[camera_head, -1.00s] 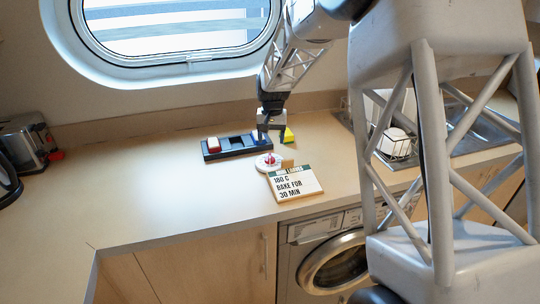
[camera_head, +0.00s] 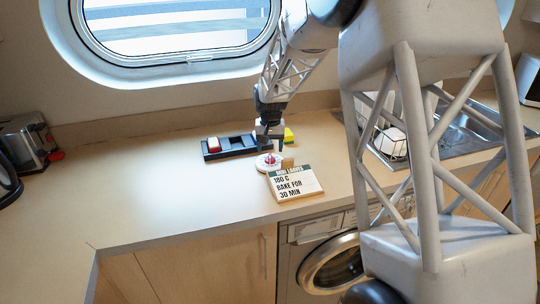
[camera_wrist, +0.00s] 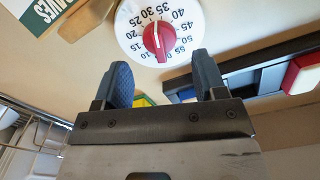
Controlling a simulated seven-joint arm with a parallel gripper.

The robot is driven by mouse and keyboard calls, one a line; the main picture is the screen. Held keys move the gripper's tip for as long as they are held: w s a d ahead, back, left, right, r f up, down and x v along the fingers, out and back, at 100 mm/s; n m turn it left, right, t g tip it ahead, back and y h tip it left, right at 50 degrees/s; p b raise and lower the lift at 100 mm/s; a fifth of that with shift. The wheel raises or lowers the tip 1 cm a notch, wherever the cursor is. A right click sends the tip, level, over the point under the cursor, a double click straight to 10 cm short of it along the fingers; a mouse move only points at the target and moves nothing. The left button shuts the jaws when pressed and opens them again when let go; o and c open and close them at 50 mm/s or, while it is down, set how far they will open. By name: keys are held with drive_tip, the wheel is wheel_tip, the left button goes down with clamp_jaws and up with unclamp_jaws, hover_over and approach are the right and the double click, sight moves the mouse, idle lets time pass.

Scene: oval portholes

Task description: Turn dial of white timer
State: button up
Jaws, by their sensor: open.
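The white timer (camera_head: 268,162) lies on the counter just behind the recipe card, with a red dial on top. In the wrist view the timer (camera_wrist: 183,20) shows a ring of black numbers around its red dial (camera_wrist: 157,40), whose white line runs near upright in the picture. My gripper (camera_head: 269,143) is over the counter just behind the timer. In the wrist view my gripper (camera_wrist: 164,75) is open, its two blue-grey fingers apart and nothing between them, with the dial beyond the fingertips. I see no contact with the dial.
A dark tray (camera_head: 232,153) with a red-and-white block (camera_head: 213,144) lies left of my gripper. A yellow block (camera_head: 289,136) is to its right. A dish rack and sink are at right.

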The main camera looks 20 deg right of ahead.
sight(270, 154)
drive_tip(key=shift+f, duration=1.9)
drive_tip(key=shift+c, duration=0.3)
drive_tip(key=c, duration=0.8)
drive_tip(key=shift+n, duration=1.4)
drive_tip(key=shift+c, duration=0.2)
drive_tip(key=o, duration=0.9)
drive_tip(key=shift+a, duration=0.1)
